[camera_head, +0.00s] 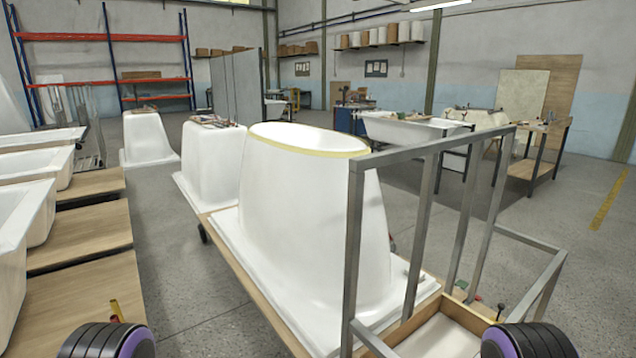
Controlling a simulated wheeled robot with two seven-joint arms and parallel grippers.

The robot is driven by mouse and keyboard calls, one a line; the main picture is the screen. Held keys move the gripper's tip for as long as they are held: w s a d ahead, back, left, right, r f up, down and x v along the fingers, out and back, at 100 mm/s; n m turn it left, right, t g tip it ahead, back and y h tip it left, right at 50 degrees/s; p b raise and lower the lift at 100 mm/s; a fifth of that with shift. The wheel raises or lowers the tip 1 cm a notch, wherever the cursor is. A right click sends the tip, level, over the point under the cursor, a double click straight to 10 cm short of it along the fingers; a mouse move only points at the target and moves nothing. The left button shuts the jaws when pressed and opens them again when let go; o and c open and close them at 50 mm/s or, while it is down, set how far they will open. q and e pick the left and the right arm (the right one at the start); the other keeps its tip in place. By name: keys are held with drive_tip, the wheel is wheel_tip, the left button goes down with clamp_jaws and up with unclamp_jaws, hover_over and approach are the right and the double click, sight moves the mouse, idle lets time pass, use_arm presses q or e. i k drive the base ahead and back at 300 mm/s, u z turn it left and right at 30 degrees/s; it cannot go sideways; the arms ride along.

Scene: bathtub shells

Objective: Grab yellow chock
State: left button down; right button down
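A small yellow piece (116,310), which may be the yellow chock, shows at the bottom left. It is by the edge of the nearest wooden platform, just above the dark rounded part of my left arm, which may hide its lower end. It is too small to tell its full shape. Only dark rounded parts of my arms with purple rings show at the bottom left and bottom right. Neither gripper's fingers are in view.
A wooden cart (254,309) carries a large white tub shell (305,215) and a grey metal frame (354,250) ahead. White tubs (36,165) on wooden platforms (85,315) line the left. Grey floor (172,245) is free between them. Small tools (500,308) lie at the cart's right end.

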sight(501, 306)
drive_tip(key=u, duration=1.4)
drive_tip(key=k, duration=1.15)
drive_tip(key=z, duration=2.2)
drive_tip(key=i, duration=0.5)
drive_tip(key=z, duration=0.35)
drive_tip(key=k, duration=0.5)
drive_tip(key=z, duration=1.15)
drive_tip(key=i, duration=2.3)
drive_tip(key=z, duration=0.1)
